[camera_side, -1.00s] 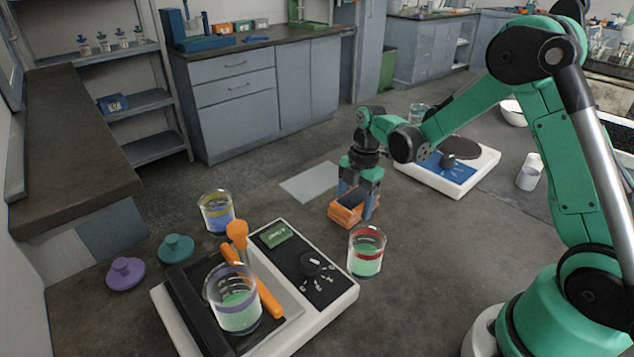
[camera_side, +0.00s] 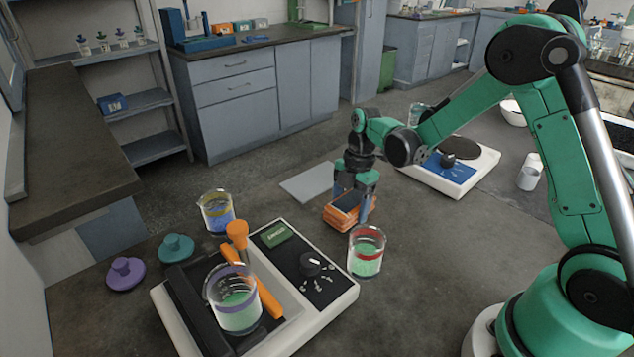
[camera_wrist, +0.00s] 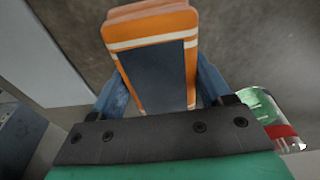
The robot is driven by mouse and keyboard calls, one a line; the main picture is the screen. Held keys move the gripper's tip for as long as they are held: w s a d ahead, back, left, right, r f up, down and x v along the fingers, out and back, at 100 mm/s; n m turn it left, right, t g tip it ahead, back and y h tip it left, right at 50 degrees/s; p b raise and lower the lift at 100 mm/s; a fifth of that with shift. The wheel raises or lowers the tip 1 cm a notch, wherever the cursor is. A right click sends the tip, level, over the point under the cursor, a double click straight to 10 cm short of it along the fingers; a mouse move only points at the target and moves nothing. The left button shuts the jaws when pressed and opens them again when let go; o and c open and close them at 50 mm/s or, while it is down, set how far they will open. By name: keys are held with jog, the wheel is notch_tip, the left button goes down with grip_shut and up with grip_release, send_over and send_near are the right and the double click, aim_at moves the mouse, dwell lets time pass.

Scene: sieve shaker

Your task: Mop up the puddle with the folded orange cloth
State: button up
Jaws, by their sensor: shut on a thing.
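The folded orange cloth (camera_side: 337,221), with white stripes and a dark panel, is in my gripper (camera_side: 355,200). In the wrist view the cloth (camera_wrist: 150,31) sits between the two blue fingers of my gripper (camera_wrist: 162,82), which are shut on its sides. In the side view it is low over the dark grey surface; I cannot tell whether it touches. I cannot make out a puddle in either view; the cloth and gripper hide the patch beneath them.
A red-banded beaker (camera_side: 366,254) stands close to the right of the cloth. A pale grey sheet (camera_side: 306,183) lies just behind it. A white-edged machine (camera_side: 340,293) with a purple-banded beaker (camera_side: 232,306) is in front. A hotplate (camera_side: 478,176) is behind right.

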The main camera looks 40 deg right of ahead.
jog(key=shift+d+f, duration=0.1)
jog(key=shift+d, duration=1.1)
jog(key=shift+a+r, duration=0.1)
jog(key=shift+r, duration=3.45)
